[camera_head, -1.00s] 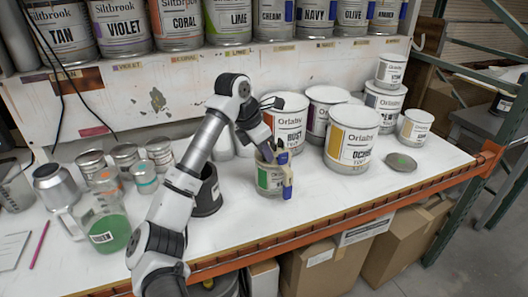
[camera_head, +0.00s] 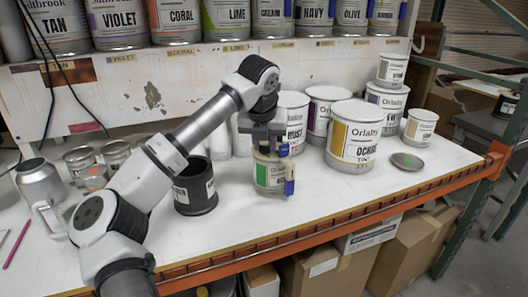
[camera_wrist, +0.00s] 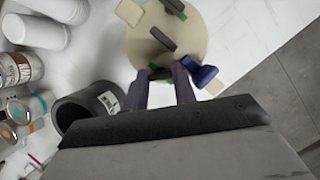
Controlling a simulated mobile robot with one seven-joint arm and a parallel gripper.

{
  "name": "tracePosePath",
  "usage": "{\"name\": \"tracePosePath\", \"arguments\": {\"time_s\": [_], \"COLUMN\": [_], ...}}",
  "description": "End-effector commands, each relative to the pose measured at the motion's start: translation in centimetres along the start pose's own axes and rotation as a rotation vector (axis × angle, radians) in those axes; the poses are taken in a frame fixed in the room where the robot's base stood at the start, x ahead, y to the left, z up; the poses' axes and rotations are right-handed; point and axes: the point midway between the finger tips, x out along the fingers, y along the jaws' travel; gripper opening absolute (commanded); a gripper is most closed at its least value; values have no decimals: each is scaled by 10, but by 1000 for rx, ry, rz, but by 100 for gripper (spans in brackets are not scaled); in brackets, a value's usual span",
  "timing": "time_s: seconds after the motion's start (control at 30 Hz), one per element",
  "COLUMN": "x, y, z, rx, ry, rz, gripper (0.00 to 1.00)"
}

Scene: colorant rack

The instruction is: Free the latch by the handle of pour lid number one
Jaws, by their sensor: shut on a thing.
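A small can (camera_head: 270,174) with a green-and-white label stands on the white bench. Its beige round pour lid (camera_wrist: 190,45) fills the upper middle of the wrist view. Dark handles with green bits sit across the lid; one (camera_wrist: 162,40) is near its middle. A blue piece (camera_head: 289,187) hangs at the can's right side and also shows at the lid's rim in the wrist view (camera_wrist: 203,75). My gripper (camera_wrist: 166,74) points down at the lid's near rim, shut on a small dark latch handle, mostly hidden between the fingers. No lid number is readable.
A dark open cup (camera_head: 195,187) stands just left of the can. A large OCHRE can (camera_head: 353,140) stands to the right, with other white cans behind. A loose round lid (camera_head: 407,161) lies farther right. The bench front edge (camera_head: 300,218) is close.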

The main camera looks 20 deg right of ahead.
Motion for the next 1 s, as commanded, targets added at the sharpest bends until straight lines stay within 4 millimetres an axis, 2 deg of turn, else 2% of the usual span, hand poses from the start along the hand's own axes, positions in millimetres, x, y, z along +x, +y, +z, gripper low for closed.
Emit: {"name": "tracePosePath", "arguments": {"time_s": [0.4,1.0], "x": [1,0], "y": [-2,-3], "z": [0,1], "rx": [-307,-453], "ry": [-1,-1], "rz": [130,187], "gripper": [4,4]}}
